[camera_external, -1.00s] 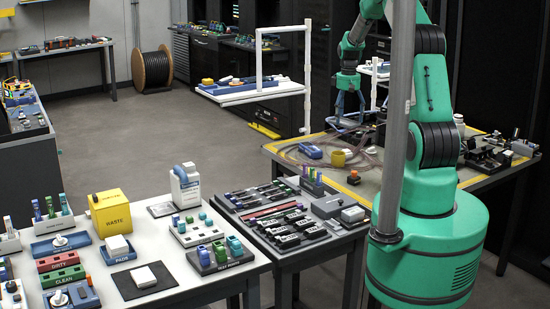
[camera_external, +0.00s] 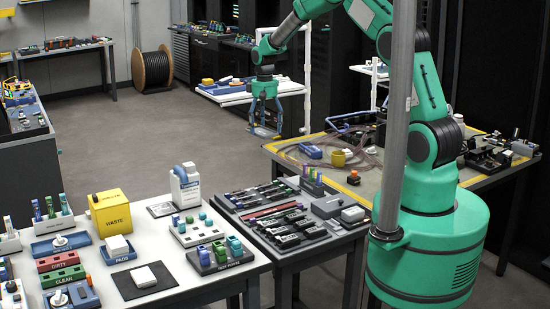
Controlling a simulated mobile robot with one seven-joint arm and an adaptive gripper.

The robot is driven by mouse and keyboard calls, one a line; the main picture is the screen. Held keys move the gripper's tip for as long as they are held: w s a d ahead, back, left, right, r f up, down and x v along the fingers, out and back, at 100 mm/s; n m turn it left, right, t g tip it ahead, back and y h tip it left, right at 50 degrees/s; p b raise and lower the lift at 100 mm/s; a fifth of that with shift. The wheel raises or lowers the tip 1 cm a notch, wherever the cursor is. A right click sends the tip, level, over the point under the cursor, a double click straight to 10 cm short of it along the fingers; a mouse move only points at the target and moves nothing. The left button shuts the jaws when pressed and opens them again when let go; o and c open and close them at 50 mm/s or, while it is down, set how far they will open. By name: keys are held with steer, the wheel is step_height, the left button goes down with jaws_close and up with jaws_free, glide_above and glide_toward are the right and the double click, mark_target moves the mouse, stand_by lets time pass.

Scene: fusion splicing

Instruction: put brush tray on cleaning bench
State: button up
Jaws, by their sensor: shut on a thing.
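My gripper (camera_external: 264,132) hangs pointing down in mid-air at the upper middle, in front of the white shelf cart. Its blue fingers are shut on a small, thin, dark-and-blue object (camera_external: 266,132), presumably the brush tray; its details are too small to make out. The white bench (camera_external: 178,262) in the foreground holds a yellow waste box (camera_external: 110,213), a blue pads tray (camera_external: 117,250), and red and green dirty and clean racks (camera_external: 62,268); it looks like the cleaning bench. My gripper is beyond this bench, well apart from it.
A dark tool bench (camera_external: 292,262) adjoins the white bench on the right. A yellow-edged table (camera_external: 385,182) with cables stands beside my base. A grey vertical pole (camera_external: 398,140) crosses the view. Open floor (camera_external: 170,140) lies left of my gripper.

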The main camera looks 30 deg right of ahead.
steer(key=s+a, duration=0.2)
steer(key=a, duration=1.4)
steer(key=m+p, duration=0.1)
glide_above(162, 244)
step_height(162, 244, down, 11)
steer(key=shift+f, duration=0.1)
steer(key=shift+f, duration=3.05)
steer(key=shift+f+b, duration=0.3)
steer(key=shift+f, duration=1.55)
